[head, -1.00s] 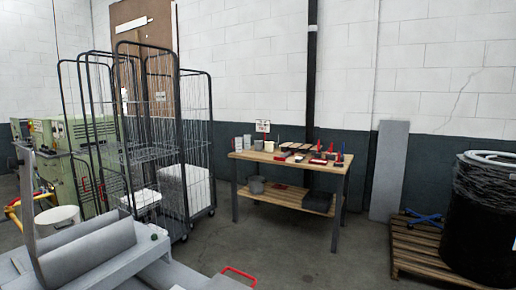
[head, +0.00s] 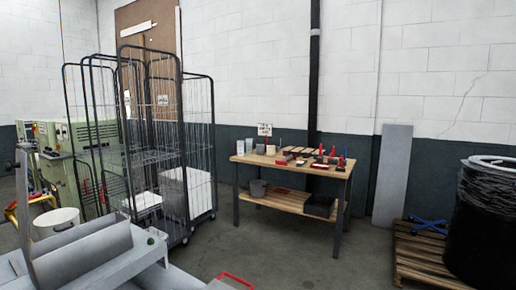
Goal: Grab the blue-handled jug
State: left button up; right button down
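I cannot make out a blue-handled jug for certain in the head view. A wooden-topped workbench (head: 250,158) stands against the back wall, with several small red, blue, dark and pale items on it. A small blue upright item (head: 341,158) is at the bench's right end, beside red ones; it is too small to tell what it is. Neither of my grippers is in view.
Tall wire cage trolleys (head: 212,150) stand left of the bench. A wooden pallet (head: 425,262) with a black-lined bin (head: 484,225) is at the right. A grey panel (head: 393,175) leans on the wall. Floor (head: 285,250) before the bench is clear.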

aim_at(248, 141)
jog(key=i+l, duration=0.1)
jog(key=l, duration=0.2)
jog(key=l+z, duration=0.15)
jog(key=l, duration=0.15)
jog(key=i+l, duration=0.15)
jog(key=l, duration=0.15)
jog(key=i+l+z, duration=0.15)
jog(key=i+l, duration=0.25)
jog(key=i+l+z, duration=0.1)
jog(key=i+l, duration=0.25)
jog(key=i, duration=0.15)
jog(key=i+l+z, duration=0.15)
jog(key=i+l, duration=0.15)
jog(key=i, duration=0.15)
jog(key=i+j+u, duration=0.15)
jog(key=i+u, duration=0.65)
jog(key=i+l+u, duration=0.2)
jog(key=i+u, duration=0.3)
jog(key=i, duration=1.95)
jog(key=i+j, duration=0.1)
jog(key=i, duration=0.45)
jog(key=i+j+z, duration=0.1)
jog(key=i, duration=0.45)
jog(key=i+j+z, duration=0.1)
jog(key=i, duration=0.45)
